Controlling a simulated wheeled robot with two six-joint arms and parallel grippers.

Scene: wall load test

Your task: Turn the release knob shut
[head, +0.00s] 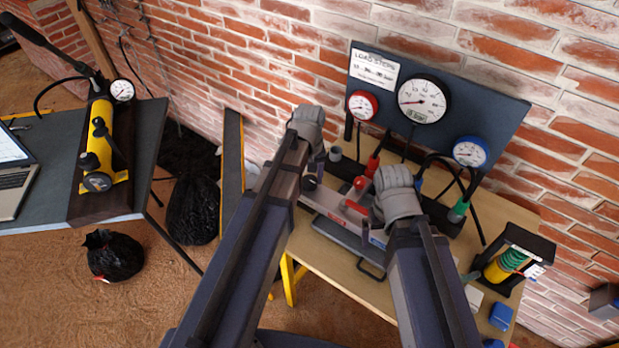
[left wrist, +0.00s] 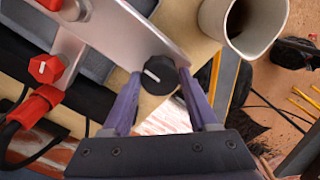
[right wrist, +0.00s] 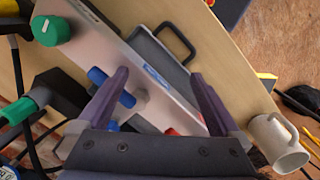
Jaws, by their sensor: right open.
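A round black knob (left wrist: 160,76) with a white line on its face sits by the end of a pale metal bar (left wrist: 125,30). In the head view the black knob (head: 310,182) shows beside my left gripper (head: 314,160). In the left wrist view, my left gripper (left wrist: 160,72) has one finger on each side of the knob, drawn in to about its width, seemingly touching it. My right gripper (right wrist: 160,74) is open above the same bar (right wrist: 110,45), near a blue knob (right wrist: 97,76). Its fingers appear empty.
A gauge panel (head: 478,98) stands behind the bench (head: 340,262) against the brick wall. Red (left wrist: 45,68) and green (right wrist: 50,30) fittings and black hoses crowd the bar. A mug (right wrist: 277,143) stands close by. A yellow pump (head: 100,150) is on the left table.

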